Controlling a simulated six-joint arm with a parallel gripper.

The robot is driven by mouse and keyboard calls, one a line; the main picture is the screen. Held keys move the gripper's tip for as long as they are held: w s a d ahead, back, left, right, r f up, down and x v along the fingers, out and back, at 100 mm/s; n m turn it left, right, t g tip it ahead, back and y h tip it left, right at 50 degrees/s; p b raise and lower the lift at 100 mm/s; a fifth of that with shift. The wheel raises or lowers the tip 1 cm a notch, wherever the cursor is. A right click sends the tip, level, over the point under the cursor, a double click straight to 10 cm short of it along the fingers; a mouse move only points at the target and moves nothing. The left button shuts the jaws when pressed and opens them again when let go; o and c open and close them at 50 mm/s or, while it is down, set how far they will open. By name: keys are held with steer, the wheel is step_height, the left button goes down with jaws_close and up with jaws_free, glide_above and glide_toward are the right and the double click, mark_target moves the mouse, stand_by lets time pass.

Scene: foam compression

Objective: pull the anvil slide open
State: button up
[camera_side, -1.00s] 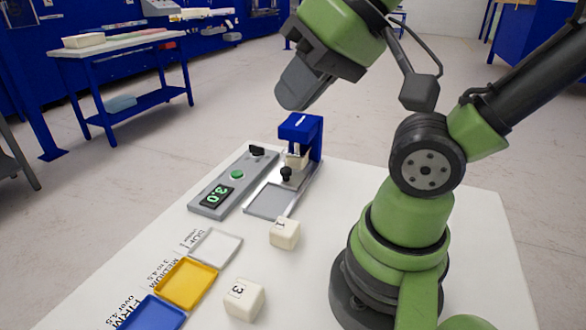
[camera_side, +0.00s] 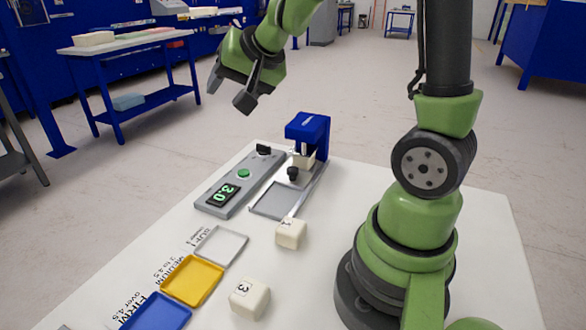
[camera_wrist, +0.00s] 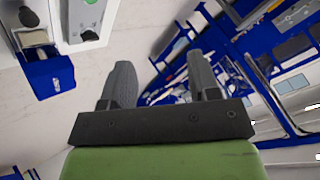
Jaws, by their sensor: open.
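The blue press (camera_side: 308,128) stands at the far end of the white table. Its anvil slide (camera_side: 272,201) is a grey metal plate in a track, with a black knob (camera_side: 292,174) near the press. A pale foam block (camera_side: 304,160) sits beneath the press head, partly hidden. In the wrist view, the press (camera_wrist: 48,76) and the knob (camera_wrist: 28,17) show at upper left. My gripper (camera_side: 229,93) is open and empty, in the air to the left of the press and higher, touching nothing. Its two spread fingers also show in the wrist view (camera_wrist: 160,68).
A grey control box (camera_side: 228,192) with a green button, a black switch and a display reading 3.0 lies left of the slide. Block 1 (camera_side: 291,234) and block 3 (camera_side: 249,299) stand nearer. White (camera_side: 220,245), yellow (camera_side: 192,280) and blue (camera_side: 157,313) trays line the left edge.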

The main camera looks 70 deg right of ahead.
steer(key=s+d+f+m+g+h, duration=0.1)
steer(key=d+f+m+g+h, duration=0.15)
steer(key=d+f, duration=0.5)
steer(key=m+g, duration=0.2)
steer(key=g, duration=0.3)
glide_toward(293, 168)
steer(key=x, duration=1)
